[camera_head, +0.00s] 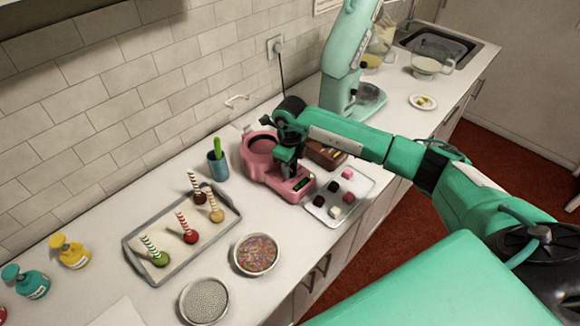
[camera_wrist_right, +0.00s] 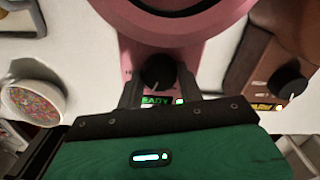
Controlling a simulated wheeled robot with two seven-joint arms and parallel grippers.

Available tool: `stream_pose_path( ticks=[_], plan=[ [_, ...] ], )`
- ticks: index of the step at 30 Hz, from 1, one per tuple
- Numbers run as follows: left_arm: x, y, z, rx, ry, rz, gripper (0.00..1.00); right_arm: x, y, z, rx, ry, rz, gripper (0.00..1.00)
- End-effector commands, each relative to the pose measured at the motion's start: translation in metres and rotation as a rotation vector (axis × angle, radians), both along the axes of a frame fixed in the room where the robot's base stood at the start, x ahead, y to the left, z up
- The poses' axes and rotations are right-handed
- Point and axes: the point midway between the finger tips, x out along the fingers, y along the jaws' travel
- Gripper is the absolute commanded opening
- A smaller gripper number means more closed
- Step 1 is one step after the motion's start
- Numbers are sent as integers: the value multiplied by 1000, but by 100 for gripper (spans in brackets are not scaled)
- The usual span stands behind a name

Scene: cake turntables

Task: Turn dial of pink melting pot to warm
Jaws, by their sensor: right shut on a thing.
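The pink melting pot (camera_head: 258,147) stands on the counter, its front panel towards the counter's front edge. In the wrist view its pink body (camera_wrist_right: 180,30) fills the top middle. Its black dial (camera_wrist_right: 158,72) sits between the fingertips of my right gripper (camera_wrist_right: 158,86), which is shut on it. The dial's pale mark points roughly towards the bottom of the wrist view, slightly left. Below it a green display (camera_wrist_right: 157,101) appears to read READY, partly hidden by the gripper. In the head view my right gripper (camera_head: 287,168) hides the dial. My left gripper is not in view.
A brown melting pot (camera_head: 325,154) stands close beside, its own dial (camera_wrist_right: 289,82) and orange display showing in the wrist view. A tray of cubes (camera_head: 351,203), a sprinkle bowl (camera_head: 241,266) and a cake-pop tray (camera_head: 133,264) are near. A teal mixer (camera_head: 340,60) stands behind.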

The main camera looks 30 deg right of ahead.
Motion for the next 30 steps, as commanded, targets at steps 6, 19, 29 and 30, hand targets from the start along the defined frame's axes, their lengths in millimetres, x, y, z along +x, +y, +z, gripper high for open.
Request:
stream_pose_path(
  ticks=[6, 19, 29, 30],
  plan=[
    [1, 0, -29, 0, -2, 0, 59, 1, -1, -6, -1, -4, 127, 15],
    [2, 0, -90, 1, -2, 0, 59, 1, 0, -6, -1, -4, 505, 15],
    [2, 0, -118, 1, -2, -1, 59, 1, 0, -3, -1, -4, 726, 15],
    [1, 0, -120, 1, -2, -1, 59, 1, 0, -3, 0, -2, 744, 15]
  ],
)
